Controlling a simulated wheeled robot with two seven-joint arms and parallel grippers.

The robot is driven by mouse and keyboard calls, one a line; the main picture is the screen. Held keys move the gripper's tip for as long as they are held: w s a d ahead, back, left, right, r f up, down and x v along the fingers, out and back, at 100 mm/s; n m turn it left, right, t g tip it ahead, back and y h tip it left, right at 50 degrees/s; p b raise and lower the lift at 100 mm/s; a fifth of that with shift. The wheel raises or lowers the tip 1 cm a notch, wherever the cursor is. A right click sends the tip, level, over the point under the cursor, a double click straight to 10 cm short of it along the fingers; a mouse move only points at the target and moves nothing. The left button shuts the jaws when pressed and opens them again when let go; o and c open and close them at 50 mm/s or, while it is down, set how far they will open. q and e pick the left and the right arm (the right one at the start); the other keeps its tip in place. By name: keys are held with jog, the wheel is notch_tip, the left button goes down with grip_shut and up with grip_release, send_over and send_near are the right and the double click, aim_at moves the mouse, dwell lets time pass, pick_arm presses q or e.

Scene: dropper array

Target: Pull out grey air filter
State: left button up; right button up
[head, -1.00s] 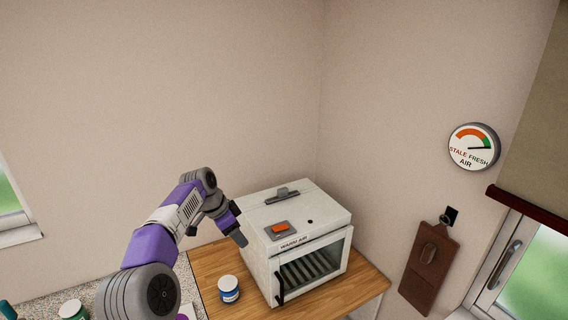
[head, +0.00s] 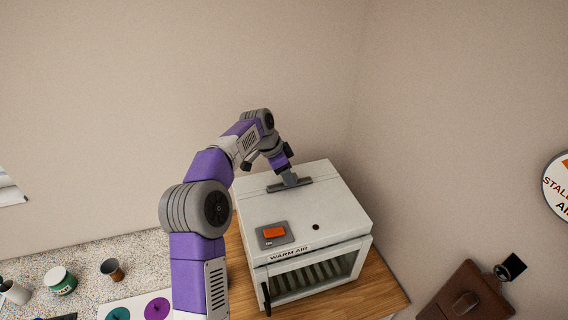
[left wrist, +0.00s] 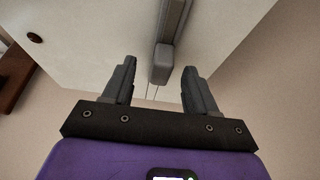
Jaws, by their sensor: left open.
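The grey air filter (head: 274,187) shows as a grey bar with a raised handle on top of the white warm air box (head: 345,205). My left gripper (head: 289,176) is over the filter's handle, partly hiding it. In the left wrist view, the two fingers (left wrist: 157,88) are open and apart. The end of the grey handle (left wrist: 161,66) lies between them, just ahead of the fingertips. Whether a finger touches it, I cannot tell. My right gripper is out of view.
The box stands on a wooden top (head: 385,292) and has an orange switch (head: 274,232) and a glass front door. A green-and-white jar (head: 60,280) and a small cup (head: 112,270) stand at left.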

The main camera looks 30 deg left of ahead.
pick_arm(q)
jog(key=shift+x, duration=1.4)
jog(key=shift+w, duration=0.1)
grip_shut()
jog(key=shift+r+p, duration=0.75)
jog(key=shift+r, duration=0.05)
jog(key=shift+r+p, duration=1)
jog(key=shift+r, duration=0.1)
jog(key=shift+r+p, duration=0.6)
jog(key=shift+r, duration=1.65)
